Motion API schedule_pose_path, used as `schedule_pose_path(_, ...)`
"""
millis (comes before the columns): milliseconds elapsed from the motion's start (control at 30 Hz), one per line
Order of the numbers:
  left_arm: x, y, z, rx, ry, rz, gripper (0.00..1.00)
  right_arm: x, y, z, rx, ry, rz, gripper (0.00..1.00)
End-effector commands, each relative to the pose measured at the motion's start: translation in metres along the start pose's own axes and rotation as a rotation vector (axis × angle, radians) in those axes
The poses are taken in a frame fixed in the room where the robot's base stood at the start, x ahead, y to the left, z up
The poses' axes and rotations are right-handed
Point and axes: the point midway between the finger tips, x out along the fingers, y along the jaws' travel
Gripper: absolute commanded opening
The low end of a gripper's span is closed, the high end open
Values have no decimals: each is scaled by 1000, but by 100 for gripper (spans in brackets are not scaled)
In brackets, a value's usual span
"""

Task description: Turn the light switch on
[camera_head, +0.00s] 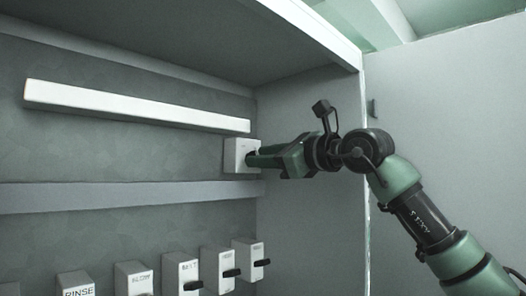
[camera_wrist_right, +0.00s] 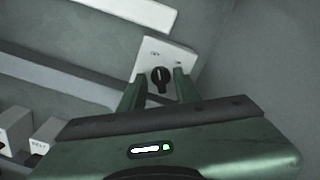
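The light switch is a white box (camera_head: 233,152) with a dark round knob, on the back wall near the right corner of the cabinet. It also shows in the right wrist view (camera_wrist_right: 153,52), with small markings above its black knob (camera_wrist_right: 160,78). My right gripper (camera_head: 251,157) reaches it from the right. In the wrist view its green fingers (camera_wrist_right: 161,80) stand apart on either side of the knob, with gaps beside it. I cannot tell whether either finger touches the knob. My left gripper is not in view.
A long white light bar (camera_head: 135,108) runs along the back wall, left of the switch. A grey rail (camera_head: 120,196) crosses below. Several labelled white boxes with black levers (camera_head: 215,268) stand along the bottom. The cabinet side wall (camera_head: 310,215) is close on the right.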

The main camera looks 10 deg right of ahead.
Motion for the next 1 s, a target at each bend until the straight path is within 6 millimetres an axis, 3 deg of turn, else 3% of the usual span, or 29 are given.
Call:
schedule_pose_path(200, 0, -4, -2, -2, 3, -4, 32, 1, 0, 0, 0, 0, 0, 32)
schedule_pose_path(333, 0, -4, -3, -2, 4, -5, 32, 0, 0, 0, 0, 0, 0, 0)
schedule_pose_path(733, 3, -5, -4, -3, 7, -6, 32, 0, 1, 0, 32, -1, 0, 0)
schedule_pose_path(1000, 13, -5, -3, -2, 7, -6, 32, 1, 1, -1, 184, -2, 0, 0)
